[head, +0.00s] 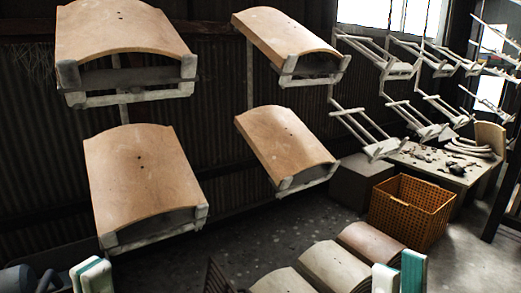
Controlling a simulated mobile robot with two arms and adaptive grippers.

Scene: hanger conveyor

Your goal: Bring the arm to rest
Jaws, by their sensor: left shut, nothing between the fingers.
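My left gripper (92,276) shows at the bottom left edge, with white and teal finger pads close together and nothing between them. It is in front of and below the lower left hanging tile. My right gripper (400,277) shows at the bottom edge right of centre, also with white and teal pads. Its lower part is cut off by the frame, and I cannot tell whether it is open or shut. It overlaps the curved tiles behind it in the picture; I cannot tell whether it touches them.
Curved tan tiles (142,178) hang on conveyor carriers at left and centre. Empty hangers (370,130) continue to the right. Several curved tiles (335,264) are at bottom centre. An orange crate (408,210) stands by a table (428,160) with loose pieces. Speckled floor shows between.

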